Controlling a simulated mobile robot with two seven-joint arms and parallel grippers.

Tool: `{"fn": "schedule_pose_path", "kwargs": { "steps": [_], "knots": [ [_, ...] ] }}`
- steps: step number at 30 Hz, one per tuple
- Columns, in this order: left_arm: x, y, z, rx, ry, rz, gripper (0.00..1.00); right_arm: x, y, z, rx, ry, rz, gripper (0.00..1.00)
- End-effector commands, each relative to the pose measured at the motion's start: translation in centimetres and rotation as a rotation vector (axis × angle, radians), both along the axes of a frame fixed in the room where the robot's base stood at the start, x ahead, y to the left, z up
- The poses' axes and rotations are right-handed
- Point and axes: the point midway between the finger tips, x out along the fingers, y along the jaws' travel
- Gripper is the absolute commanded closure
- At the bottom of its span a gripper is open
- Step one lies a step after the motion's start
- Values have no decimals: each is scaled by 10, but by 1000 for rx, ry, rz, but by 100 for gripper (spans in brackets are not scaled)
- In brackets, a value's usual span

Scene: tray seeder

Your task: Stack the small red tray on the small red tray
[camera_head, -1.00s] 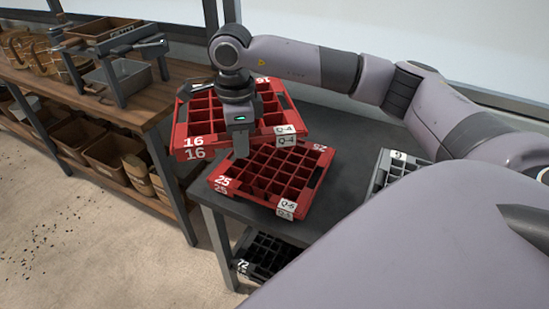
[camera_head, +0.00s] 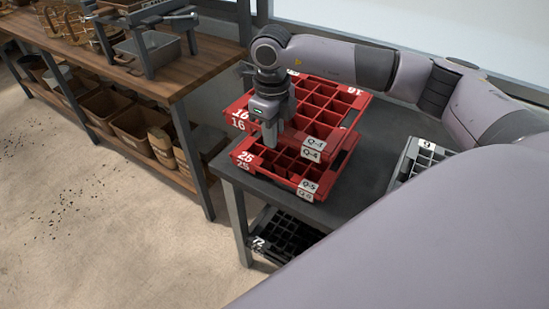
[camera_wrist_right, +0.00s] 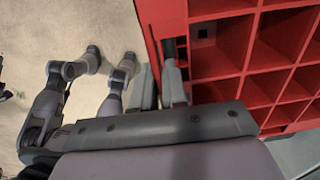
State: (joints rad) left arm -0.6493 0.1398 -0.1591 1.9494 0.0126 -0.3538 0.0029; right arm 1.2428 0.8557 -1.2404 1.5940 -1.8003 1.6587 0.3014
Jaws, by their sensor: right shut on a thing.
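The red tray marked 16 (camera_head: 296,138), with large square cells, is in my right gripper (camera_head: 269,139). That gripper is shut on the tray's wall near its front left side; the wrist view shows the fingers (camera_wrist_right: 160,88) at the red wall (camera_wrist_right: 160,18). The red tray marked 25 (camera_head: 275,174), with smaller cells, sits on the dark table near its front left corner. The 16 tray overlaps the back of the 25 tray in the head view and hides much of it. I cannot tell whether they touch. My left gripper does not show.
The dark table (camera_head: 375,140) is clear to the right of the red trays, up to a grey tray (camera_head: 425,155). A black tray (camera_head: 285,238) is on the shelf below. A wooden workbench (camera_head: 190,72) with bins stands at the left.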

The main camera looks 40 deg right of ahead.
Motion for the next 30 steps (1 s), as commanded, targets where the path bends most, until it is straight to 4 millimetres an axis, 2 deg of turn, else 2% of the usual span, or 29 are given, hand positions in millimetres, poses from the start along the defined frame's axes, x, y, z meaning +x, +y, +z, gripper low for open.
{"fn": "schedule_pose_path", "kwargs": {
  "steps": [1,3,6,11,18,28,30],
  "knots": [
    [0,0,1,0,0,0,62,-1,0,-13,-1,5,0,100],
    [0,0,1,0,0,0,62,0,0,-26,-1,3,-1,100],
    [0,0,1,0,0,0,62,0,0,-39,0,2,-1,100],
    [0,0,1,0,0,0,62,0,0,-48,0,0,0,100],
    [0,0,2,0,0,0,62,0,0,-82,0,2,0,100],
    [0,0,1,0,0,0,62,0,0,-88,0,-1,1,100],
    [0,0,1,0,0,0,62,0,0,-88,0,0,1,71]
  ]
}}
